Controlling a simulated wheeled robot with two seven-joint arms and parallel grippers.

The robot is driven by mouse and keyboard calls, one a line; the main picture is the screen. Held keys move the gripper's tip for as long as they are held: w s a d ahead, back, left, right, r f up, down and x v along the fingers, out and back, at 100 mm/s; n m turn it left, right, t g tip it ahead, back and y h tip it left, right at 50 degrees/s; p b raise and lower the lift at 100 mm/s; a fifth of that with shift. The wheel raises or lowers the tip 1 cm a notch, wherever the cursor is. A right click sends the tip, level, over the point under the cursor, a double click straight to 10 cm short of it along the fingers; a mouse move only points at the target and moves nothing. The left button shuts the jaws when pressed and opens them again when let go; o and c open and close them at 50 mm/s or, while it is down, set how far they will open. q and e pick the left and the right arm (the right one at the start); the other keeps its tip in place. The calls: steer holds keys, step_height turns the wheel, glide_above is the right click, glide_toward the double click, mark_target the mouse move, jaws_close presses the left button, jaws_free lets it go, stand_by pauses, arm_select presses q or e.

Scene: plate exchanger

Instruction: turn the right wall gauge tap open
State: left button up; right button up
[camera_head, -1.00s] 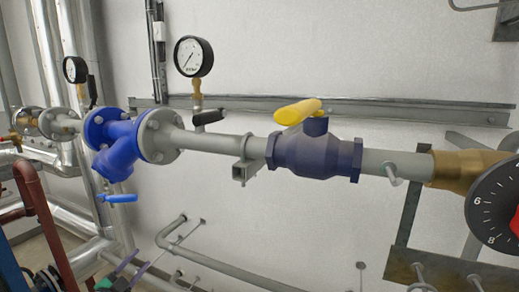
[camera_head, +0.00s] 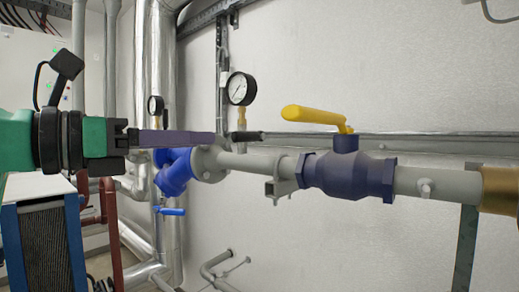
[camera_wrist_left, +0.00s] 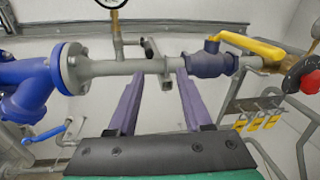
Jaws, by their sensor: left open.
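The right wall gauge (camera_head: 240,88) is a round white dial on a brass stem above the grey pipe. Its tap has a dark lever (camera_head: 247,135) that points sideways, roughly along the pipe. In the left wrist view the lever (camera_wrist_left: 149,47) stands just beyond the fingertips, near their middle line. My left gripper (camera_head: 213,138) reaches in from the left with long purple fingers. In the head view its tips end just left of the tap. The wrist view shows the fingers (camera_wrist_left: 161,74) apart with nothing between them. My right gripper is out of view.
A second gauge (camera_head: 155,105) stands farther left. The blue strainer (camera_head: 174,172) lies past the fingers. A dark blue valve with a yellow lever (camera_head: 312,117) is to the right. A wall rail (camera_head: 400,143) runs behind the tap.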

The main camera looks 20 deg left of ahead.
mark_target(233, 136)
arm_select(q)
steer(key=w+d+p, duration=0.1)
steer(key=w, duration=0.2)
steer(key=w+d+y+p, duration=0.1)
steer(key=w, duration=0.3)
steer(key=w+d+t+y+p, duration=0.1)
steer(key=w+d+p, duration=0.1)
steer(key=w, duration=0.1)
steer(key=shift+w+r, duration=0.4)
steer(key=shift+w+d+f, duration=0.1)
steer(key=shift+w+f, duration=0.05)
steer(key=shift+w, duration=0.3)
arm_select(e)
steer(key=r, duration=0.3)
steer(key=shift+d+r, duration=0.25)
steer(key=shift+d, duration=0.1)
arm_select(q)
jaws_close()
